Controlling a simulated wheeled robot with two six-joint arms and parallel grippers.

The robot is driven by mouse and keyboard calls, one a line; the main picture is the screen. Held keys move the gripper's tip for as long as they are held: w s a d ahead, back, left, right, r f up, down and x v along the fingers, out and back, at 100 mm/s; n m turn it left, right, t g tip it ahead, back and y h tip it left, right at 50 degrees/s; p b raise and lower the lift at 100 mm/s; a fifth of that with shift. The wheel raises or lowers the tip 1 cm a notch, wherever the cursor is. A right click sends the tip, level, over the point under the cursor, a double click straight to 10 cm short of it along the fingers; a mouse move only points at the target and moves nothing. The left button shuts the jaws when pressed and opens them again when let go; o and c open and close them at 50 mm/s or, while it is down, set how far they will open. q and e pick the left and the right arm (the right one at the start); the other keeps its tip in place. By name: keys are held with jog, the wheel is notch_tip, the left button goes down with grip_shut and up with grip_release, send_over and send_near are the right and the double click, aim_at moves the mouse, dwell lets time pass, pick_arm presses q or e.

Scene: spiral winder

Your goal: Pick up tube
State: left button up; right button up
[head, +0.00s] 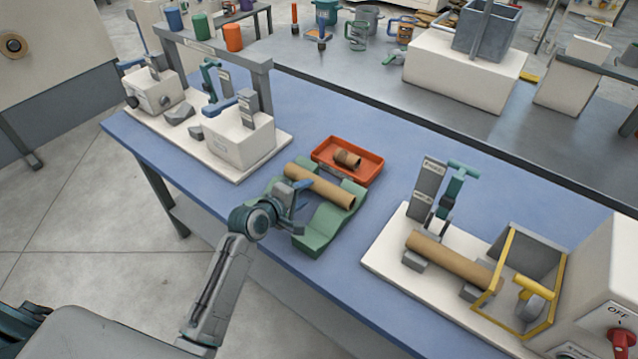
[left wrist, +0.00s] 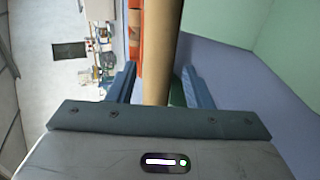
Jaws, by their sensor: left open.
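A brown cardboard tube (head: 325,188) lies across a green cradle (head: 318,236) on the blue bench. My left gripper (head: 300,190) is at the tube's left part, with its blue fingers open. In the left wrist view the tube (left wrist: 160,50) runs between the two fingers, with a gap visible on each side; the gripper (left wrist: 160,85) is not closed on it. A second brown tube (head: 450,258) rests on grey supports of the white machine base at the right. My right gripper is not in view.
An orange-red tray (head: 373,172) with a short brown tube piece (head: 347,158) sits just behind the cradle. A white fixture (head: 240,140) with clamps stands at the left. A yellow-framed guard (head: 510,262) stands at the right. Blue bench between cradle and right machine is clear.

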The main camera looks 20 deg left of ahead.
aim_at(315, 188)
pick_arm(q)
jog(key=x, duration=0.2)
jog(key=p+x, duration=0.1)
jog(key=x, duration=0.2)
jog(key=shift+d, duration=0.25)
jog(key=shift+w+f, duration=0.15)
jog(key=shift+w, duration=0.1)
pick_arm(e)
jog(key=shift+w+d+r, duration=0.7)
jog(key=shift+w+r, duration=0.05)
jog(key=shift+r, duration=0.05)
pick_arm(q)
jog(key=shift+c, duration=0.3)
jog(key=c, duration=0.6)
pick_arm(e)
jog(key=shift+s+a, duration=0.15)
